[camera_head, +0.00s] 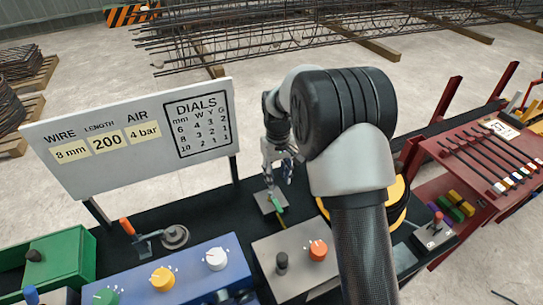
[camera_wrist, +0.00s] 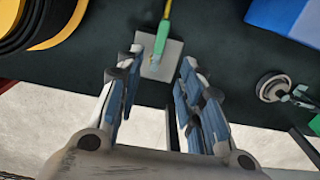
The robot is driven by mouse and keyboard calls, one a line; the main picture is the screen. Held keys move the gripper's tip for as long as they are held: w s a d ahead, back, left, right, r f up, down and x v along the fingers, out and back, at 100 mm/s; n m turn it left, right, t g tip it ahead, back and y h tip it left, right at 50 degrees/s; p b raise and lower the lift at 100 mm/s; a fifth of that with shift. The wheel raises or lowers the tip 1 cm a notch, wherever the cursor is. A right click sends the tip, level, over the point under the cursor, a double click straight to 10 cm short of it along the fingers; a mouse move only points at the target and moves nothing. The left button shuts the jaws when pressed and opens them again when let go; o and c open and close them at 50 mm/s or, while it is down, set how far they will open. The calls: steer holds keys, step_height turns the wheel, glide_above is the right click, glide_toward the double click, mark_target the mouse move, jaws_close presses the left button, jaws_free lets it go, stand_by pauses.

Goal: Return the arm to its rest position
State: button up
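My gripper (camera_head: 279,165) hangs above the dark bench behind the grey control box, at the end of my bent arm. In the wrist view my gripper (camera_wrist: 150,95) has its two blue-grey fingers spread apart with nothing between them. Beyond the fingertips, a small grey plate (camera_wrist: 160,60) lies on the dark bench, with a green-handled tool (camera_wrist: 162,38) over it. The plate (camera_head: 267,207) and the green piece (camera_head: 279,209) also show in the head view, just below the gripper. My arm hides part of the bench on the right.
A white sign (camera_head: 135,135) stands left of my gripper. A blue box with dials (camera_head: 180,275), a grey box (camera_head: 300,262) and a black-and-yellow coil (camera_head: 398,200) stand nearby. A red rack (camera_head: 480,180) is at the right. Rebar cages (camera_head: 240,40) lie behind on open floor.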

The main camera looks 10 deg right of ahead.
steer(key=shift+r, duration=0.1)
steer(key=s+d+r+m+t+b, duration=0.1)
steer(key=s+d+r+t+b, duration=0.15)
steer(key=s+r, duration=1.2)
steer(key=s+m+t+b, duration=0.2)
steer(key=s, duration=1.7)
steer(key=shift+f+b, duration=0.3)
steer(key=shift+f, duration=0.1)
steer(key=shift+a, duration=0.1)
